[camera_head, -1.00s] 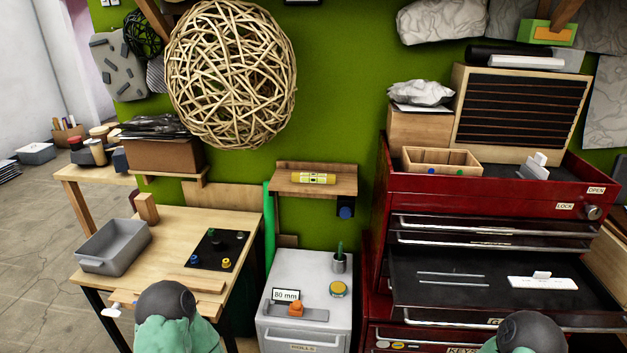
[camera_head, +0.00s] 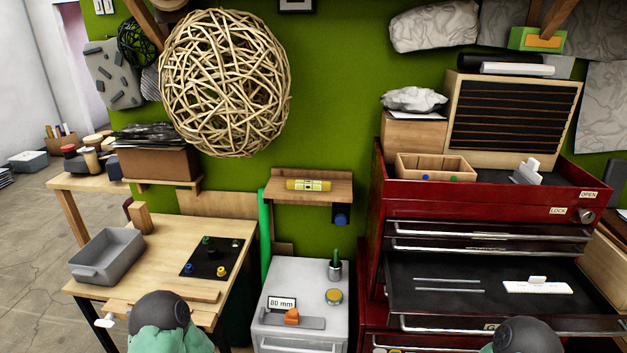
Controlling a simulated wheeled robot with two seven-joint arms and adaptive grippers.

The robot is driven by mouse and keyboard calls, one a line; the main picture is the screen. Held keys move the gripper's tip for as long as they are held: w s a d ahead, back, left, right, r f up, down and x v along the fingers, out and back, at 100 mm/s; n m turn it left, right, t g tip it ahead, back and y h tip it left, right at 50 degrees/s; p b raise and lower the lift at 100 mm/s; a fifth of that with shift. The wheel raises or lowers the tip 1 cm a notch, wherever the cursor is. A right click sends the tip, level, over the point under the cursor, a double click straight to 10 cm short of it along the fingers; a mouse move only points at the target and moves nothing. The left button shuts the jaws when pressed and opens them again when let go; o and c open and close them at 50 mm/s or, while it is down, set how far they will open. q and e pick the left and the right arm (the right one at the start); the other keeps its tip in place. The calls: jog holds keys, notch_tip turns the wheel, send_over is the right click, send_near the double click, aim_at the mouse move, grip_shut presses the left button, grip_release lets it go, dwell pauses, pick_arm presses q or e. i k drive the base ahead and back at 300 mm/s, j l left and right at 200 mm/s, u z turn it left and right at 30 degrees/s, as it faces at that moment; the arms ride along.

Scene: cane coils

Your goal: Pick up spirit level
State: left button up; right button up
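The yellow spirit level (camera_head: 308,185) lies flat on a small wooden wall shelf (camera_head: 275,194) at the middle of the head view. Nothing covers it, and no gripper is near it. At the bottom edge I see only rounded dark and green parts of my two arms, one at lower left and one at lower right. Neither of my grippers shows in the view.
A white cabinet (camera_head: 282,270) with a plant pot and an orange tool stands below the shelf. A red tool chest (camera_head: 375,230) with an open drawer is at right. A wooden workbench (camera_head: 160,262) with a grey bin (camera_head: 107,256) is at left. A woven cane ball (camera_head: 225,82) hangs above left.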

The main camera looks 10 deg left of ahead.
aim_at(315, 185)
jog(key=i+u, duration=0.2)
jog(key=u, duration=0.15)
jog(key=i+u, duration=0.5)
jog(key=u, duration=0.2)
